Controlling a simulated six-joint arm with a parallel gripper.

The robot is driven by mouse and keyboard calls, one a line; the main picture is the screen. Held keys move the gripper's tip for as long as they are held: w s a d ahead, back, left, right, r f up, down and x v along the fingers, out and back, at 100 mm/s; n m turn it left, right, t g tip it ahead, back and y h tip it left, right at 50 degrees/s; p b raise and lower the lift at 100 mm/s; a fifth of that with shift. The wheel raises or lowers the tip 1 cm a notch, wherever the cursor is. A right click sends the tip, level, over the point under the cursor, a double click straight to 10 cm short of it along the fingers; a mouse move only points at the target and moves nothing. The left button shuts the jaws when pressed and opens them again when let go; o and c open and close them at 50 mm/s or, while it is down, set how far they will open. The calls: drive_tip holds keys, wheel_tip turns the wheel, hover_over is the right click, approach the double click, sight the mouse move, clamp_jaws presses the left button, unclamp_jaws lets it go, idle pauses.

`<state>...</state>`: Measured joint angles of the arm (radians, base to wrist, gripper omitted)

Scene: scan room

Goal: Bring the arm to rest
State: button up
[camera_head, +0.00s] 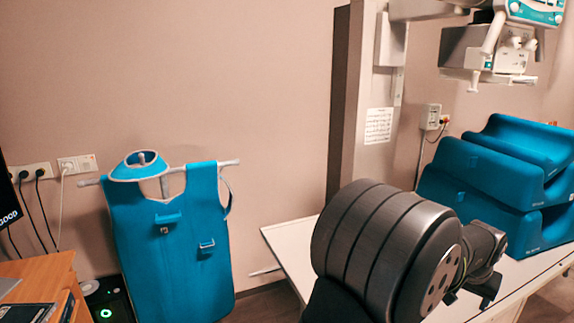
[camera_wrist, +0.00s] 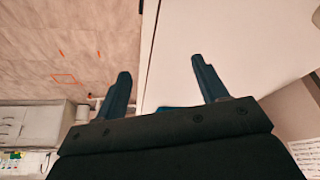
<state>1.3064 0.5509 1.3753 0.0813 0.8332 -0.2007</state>
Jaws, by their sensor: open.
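My gripper (camera_wrist: 160,85) shows in the wrist view with its two dark fingers spread wide apart and nothing between them. A white surface lies beyond the right finger and a mottled pinkish surface beyond the left one. In the head view my dark arm fills the lower middle right, in front of a white table (camera_head: 292,252). The gripper's fingers are hard to make out there, as the arm's joints cover much of it.
Blue foam cushions (camera_head: 490,185) are stacked on the table, close behind my arm. Imaging equipment (camera_head: 490,55) hangs at the upper right beside a grey column (camera_head: 352,110). A blue apron (camera_head: 178,240) hangs on a rack. A wooden desk (camera_head: 45,272) stands at the left.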

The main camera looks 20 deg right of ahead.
drive_tip(key=shift+m, duration=0.5)
drive_tip(key=w+d+f, duration=0.1)
drive_tip(key=w+f, duration=0.1)
drive_tip(key=w, duration=0.1)
drive_tip(key=w+d+f, duration=0.2)
drive_tip(key=w+f, duration=0.1)
drive_tip(key=w, duration=0.1)
drive_tip(key=w+d+f, duration=0.2)
drive_tip(key=w, duration=0.2)
drive_tip(key=shift+w+f, duration=0.2)
